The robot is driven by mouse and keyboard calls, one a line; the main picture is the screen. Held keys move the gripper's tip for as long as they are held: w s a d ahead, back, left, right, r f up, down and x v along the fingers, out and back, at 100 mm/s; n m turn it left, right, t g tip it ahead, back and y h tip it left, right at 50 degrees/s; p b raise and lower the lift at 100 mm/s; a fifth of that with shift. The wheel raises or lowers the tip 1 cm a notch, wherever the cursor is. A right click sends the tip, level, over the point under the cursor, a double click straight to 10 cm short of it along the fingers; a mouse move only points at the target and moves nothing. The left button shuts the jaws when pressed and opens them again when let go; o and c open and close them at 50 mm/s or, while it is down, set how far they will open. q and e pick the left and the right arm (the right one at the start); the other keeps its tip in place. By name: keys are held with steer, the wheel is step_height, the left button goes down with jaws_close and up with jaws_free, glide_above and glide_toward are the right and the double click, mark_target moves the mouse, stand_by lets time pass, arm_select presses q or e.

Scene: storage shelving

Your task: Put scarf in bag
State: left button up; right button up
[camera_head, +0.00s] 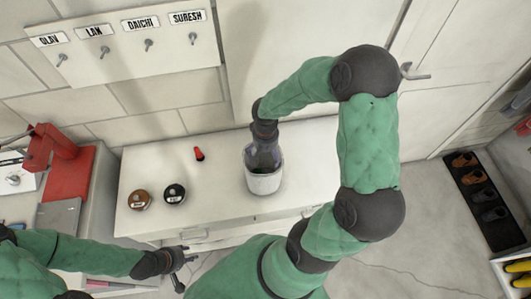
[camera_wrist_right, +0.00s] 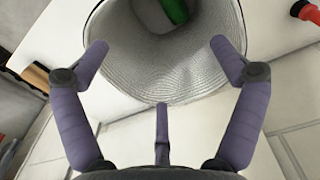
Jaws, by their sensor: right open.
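The bag (camera_head: 264,184) is a pale, round, open-topped container on the white cabinet. In the right wrist view, its woven grey inside (camera_wrist_right: 165,70) fills the upper middle. A green thing (camera_wrist_right: 174,10) shows inside it, partly cut off by the frame; I cannot tell whether it is the scarf. No other scarf is in view. My right gripper (camera_head: 262,160) is at the bag's mouth, fingers spread and empty; they also show in the right wrist view (camera_wrist_right: 158,50). My left gripper (camera_head: 182,267) is empty with fingers apart, low in front of the cabinet, away from the bag.
Two round tins (camera_head: 157,197) and a small red item (camera_head: 198,154) stand left of the bag on the cabinet top (camera_head: 225,160). A name board with hooks (camera_head: 125,45) hangs on the wall. A red object (camera_head: 62,165) is at left. Shoes lie on a dark mat (camera_head: 475,185) at right.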

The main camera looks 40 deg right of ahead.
step_height(320, 180, up, 6)
steer(key=p, duration=0.3)
steer(key=shift+f, duration=0.15)
